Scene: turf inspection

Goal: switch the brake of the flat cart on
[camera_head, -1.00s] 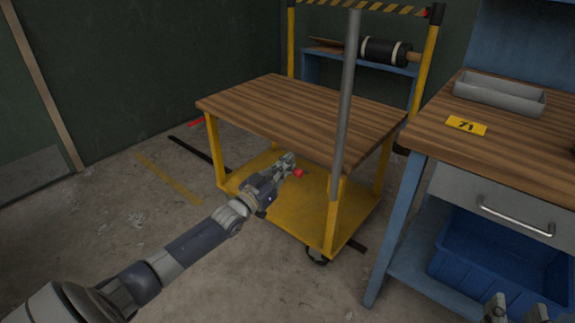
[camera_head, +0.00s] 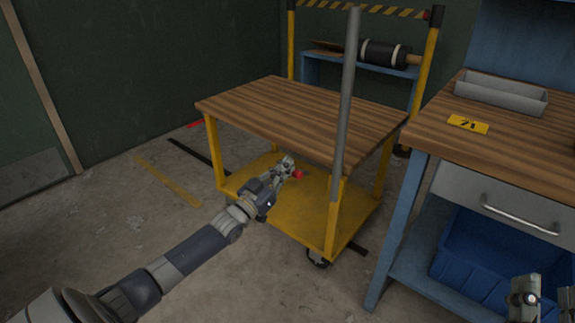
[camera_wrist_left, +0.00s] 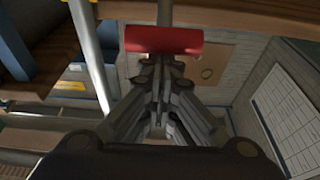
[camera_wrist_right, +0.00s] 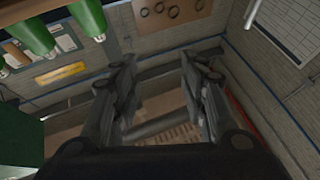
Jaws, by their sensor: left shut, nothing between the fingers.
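The flat cart (camera_head: 215,107) has a brown wooden top, yellow posts and a yellow lower deck (camera_head: 310,208). A red brake handle (camera_head: 298,174) shows under the top, above the deck. In the left wrist view it is a red cylinder (camera_wrist_left: 163,40) lying crosswise just beyond the fingertips. My left gripper (camera_head: 288,164) is shut and empty, close beside the red handle; I cannot tell whether they touch. Its closed fingers also show in the left wrist view (camera_wrist_left: 161,66). My right gripper (camera_wrist_right: 160,72) is open and empty; part of it shows at the head view's lower right.
A grey upright pole (camera_head: 346,105) stands before the cart. At the right is a workbench (camera_head: 470,130) with a grey tray (camera_head: 500,94), a yellow card (camera_head: 467,124), a drawer (camera_head: 500,200) and a blue crate (camera_head: 490,265) below.

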